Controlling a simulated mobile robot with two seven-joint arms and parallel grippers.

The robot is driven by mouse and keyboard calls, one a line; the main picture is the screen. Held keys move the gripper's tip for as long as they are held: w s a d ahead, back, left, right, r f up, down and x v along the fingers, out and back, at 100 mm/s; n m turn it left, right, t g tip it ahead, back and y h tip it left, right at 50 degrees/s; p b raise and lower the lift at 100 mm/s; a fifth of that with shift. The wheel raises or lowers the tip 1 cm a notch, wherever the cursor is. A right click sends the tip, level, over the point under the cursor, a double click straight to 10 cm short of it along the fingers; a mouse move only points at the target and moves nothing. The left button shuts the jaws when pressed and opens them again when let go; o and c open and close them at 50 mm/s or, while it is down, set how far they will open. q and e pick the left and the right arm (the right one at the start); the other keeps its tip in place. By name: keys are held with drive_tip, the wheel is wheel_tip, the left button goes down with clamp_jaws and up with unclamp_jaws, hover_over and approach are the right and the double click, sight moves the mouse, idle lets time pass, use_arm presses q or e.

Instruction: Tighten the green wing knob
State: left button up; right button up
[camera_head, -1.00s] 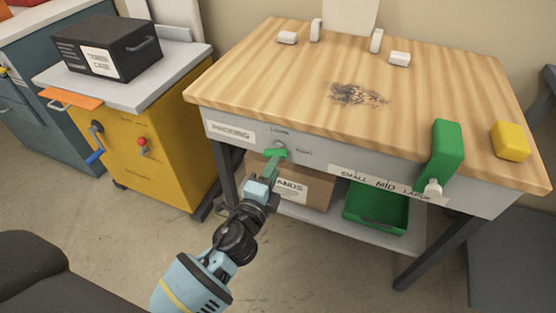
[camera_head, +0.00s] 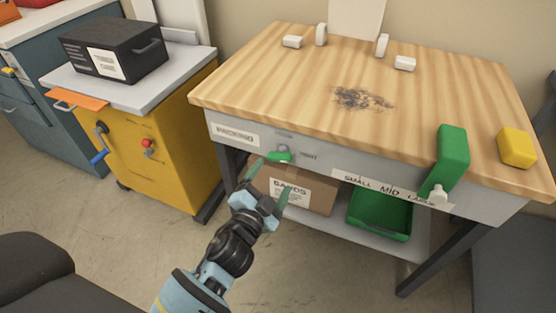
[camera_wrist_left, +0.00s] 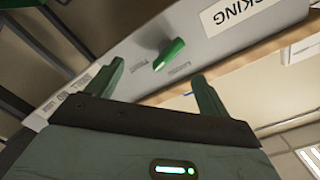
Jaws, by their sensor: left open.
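The green wing knob (camera_head: 279,156) is on the grey front apron of the wooden table, between a label on its left side and the word at its right. In the left wrist view the knob (camera_wrist_left: 169,54) stands out tilted from the apron, beyond and between the fingertips. My left gripper (camera_head: 270,174) is open and empty, just below and in front of the knob, with its fingers apart and not touching it. In the left wrist view the two fingers of the left gripper (camera_wrist_left: 158,85) are wide apart. My right gripper is not in view.
The wooden table (camera_head: 290,80) overhangs the apron. Below are a cardboard box (camera_head: 300,192) and a green tray (camera_head: 382,215) on a shelf. A yellow cabinet (camera_head: 160,160) stands at left.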

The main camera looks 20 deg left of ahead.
sight(277, 161)
use_arm(q)
drive_tip(key=shift+w+a+r+n+b, duration=0.1)
drive_tip(key=shift+w+a+n+b, duration=0.1)
drive_tip(key=shift+w+n, duration=1.5)
drive_tip(key=shift+w+a+r+n+b, duration=0.15)
drive_tip(key=shift+w+n, duration=0.75)
drive_tip(key=shift+n, duration=1.45)
drive_tip(key=shift+w+a+f+n+b, duration=0.1)
drive_tip(key=shift+w+n+b, duration=0.1)
drive_tip(key=shift+w+n, duration=1.5)
drive_tip(key=shift+s+n, duration=0.35)
drive_tip(key=shift+s, duration=0.05)
